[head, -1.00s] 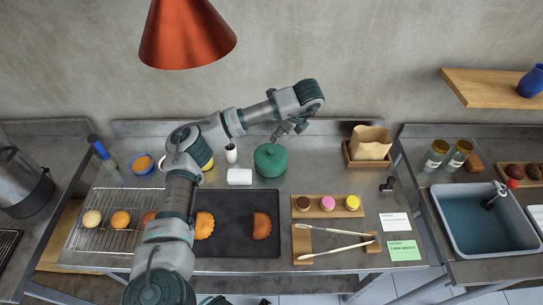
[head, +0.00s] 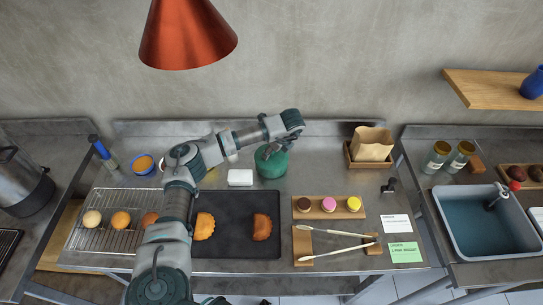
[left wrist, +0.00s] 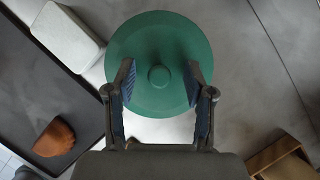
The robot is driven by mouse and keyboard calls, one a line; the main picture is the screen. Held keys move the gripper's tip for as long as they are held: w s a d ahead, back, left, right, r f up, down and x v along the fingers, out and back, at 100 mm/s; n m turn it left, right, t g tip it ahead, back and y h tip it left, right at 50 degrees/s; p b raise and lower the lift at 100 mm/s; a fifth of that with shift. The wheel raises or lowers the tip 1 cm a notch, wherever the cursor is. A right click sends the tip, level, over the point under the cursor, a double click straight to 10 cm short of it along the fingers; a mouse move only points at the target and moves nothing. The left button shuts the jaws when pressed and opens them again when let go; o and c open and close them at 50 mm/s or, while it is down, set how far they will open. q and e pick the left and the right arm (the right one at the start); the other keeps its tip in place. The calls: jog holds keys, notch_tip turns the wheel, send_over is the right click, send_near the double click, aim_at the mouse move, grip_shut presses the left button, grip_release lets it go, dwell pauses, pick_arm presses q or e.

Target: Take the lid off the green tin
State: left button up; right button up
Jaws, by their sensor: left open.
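The green tin (head: 270,164) stands upright on the metal worktop, partly hidden by my left arm in the head view. In the left wrist view its round green lid (left wrist: 160,40) fills the upper middle, with a small round knob (left wrist: 160,77) at its centre. My left gripper (left wrist: 160,75) is open above the lid. Its two fingers lie on either side of the knob, apart from it. The fingertips are hard to make out in the head view. The height of the fingers over the lid cannot be told. My right gripper is not in view.
A white block-like item (head: 240,178) stands just left of the tin. A dark tray (head: 233,240) with pastries lies in front. A wooden holder with a paper bag (head: 371,145) stands to the right. Bare worktop (head: 318,170) lies between tin and holder.

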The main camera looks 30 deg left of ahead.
pick_arm(q)
grip_shut()
